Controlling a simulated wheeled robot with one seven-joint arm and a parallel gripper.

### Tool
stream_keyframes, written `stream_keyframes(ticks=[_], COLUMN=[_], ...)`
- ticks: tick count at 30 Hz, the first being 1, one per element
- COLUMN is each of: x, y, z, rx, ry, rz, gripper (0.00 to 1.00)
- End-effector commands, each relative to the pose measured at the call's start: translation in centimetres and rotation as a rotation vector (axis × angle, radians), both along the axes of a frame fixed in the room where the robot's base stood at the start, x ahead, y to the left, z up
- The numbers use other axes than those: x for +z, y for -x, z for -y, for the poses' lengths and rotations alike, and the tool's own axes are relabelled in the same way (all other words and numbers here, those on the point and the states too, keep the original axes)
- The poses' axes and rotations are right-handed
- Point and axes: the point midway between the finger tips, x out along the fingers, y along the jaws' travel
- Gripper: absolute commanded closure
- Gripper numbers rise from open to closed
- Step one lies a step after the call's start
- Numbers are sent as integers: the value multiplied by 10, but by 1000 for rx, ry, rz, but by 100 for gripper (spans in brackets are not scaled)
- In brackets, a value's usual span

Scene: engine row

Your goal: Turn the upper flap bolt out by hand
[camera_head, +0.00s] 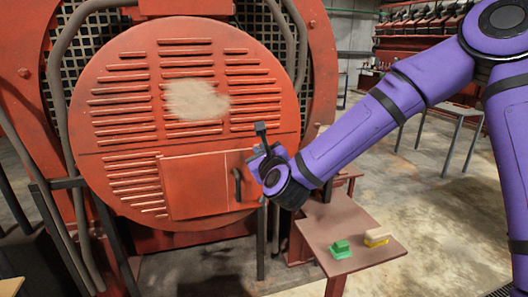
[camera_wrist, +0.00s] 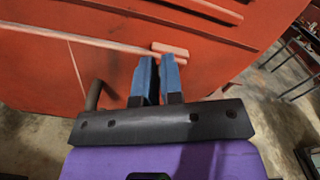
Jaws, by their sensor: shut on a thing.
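The red flap (camera_head: 195,188) sits closed in the lower right of the round louvred red cover (camera_head: 130,75). In the wrist view, the upper flap bolt (camera_wrist: 171,49) shows as a small red bar at the flap's edge seam, by my fingertips. My gripper (camera_wrist: 158,64) has its two blue fingers close together, shut on the bolt. How much of the bolt lies between the fingers is hidden. In the head view my gripper (camera_head: 257,153) is at the flap's upper right corner and hides the bolt.
A dark handle (camera_head: 238,186) stands out from the flap below my gripper; it also shows in the wrist view (camera_wrist: 94,95). A small red-brown table (camera_head: 345,225) at lower right carries a green block (camera_head: 340,249) and a yellow-and-cream block (camera_head: 377,238).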

Motion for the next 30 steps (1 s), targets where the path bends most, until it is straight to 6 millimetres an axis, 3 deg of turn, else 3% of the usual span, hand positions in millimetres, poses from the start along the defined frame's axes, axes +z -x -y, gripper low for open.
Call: stream_keyframes(ticks=[30], x=[-24], y=[3], z=[-12], rx=[-5], ry=[930], rz=[258], gripper=[100])
